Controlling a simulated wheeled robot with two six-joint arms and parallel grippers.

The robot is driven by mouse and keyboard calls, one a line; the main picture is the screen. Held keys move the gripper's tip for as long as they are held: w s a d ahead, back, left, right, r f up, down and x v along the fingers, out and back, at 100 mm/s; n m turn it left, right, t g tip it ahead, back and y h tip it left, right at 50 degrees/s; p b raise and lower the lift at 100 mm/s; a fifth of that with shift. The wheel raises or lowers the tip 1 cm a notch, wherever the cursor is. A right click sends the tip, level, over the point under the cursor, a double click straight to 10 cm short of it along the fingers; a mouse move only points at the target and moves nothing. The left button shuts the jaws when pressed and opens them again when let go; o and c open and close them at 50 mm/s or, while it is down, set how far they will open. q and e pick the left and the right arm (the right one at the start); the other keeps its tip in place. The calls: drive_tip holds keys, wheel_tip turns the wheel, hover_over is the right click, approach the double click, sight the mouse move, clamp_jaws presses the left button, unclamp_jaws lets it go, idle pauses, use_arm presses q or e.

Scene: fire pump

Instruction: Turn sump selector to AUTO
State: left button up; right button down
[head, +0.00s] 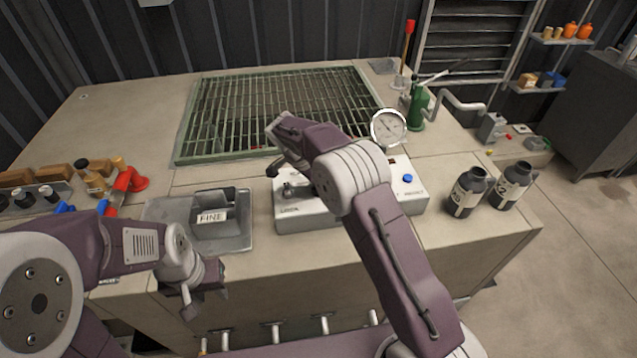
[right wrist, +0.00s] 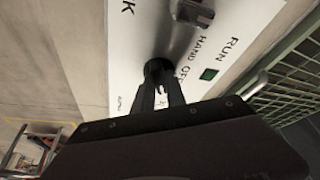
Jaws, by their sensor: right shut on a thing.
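The white control box (head: 335,215) sits on the bench in the head view, partly hidden by my right arm. Its panel fills the top of the right wrist view (right wrist: 130,55), with HAND and OFF lettering around a black selector knob (right wrist: 158,66). My right gripper (right wrist: 163,84) is shut on that knob; its fingers hide most of it, so its exact pointing cannot be told. In the head view the right gripper (head: 284,180) reaches down to the box's left part. My left gripper (head: 206,300) is open and empty in front of the bench's front edge.
A grey tray (head: 160,212) labelled FINE lies left of the box. A gauge (head: 388,128) stands behind it, two dark bottles (head: 467,192) to its right, and a green grating (head: 275,110) behind.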

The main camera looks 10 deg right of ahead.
drive_tip(key=c, duration=1.4)
unclamp_jaws()
drive_tip(key=shift+o, duration=0.2)
drive_tip(key=v, duration=0.9)
drive_tip(key=shift+p, duration=0.3)
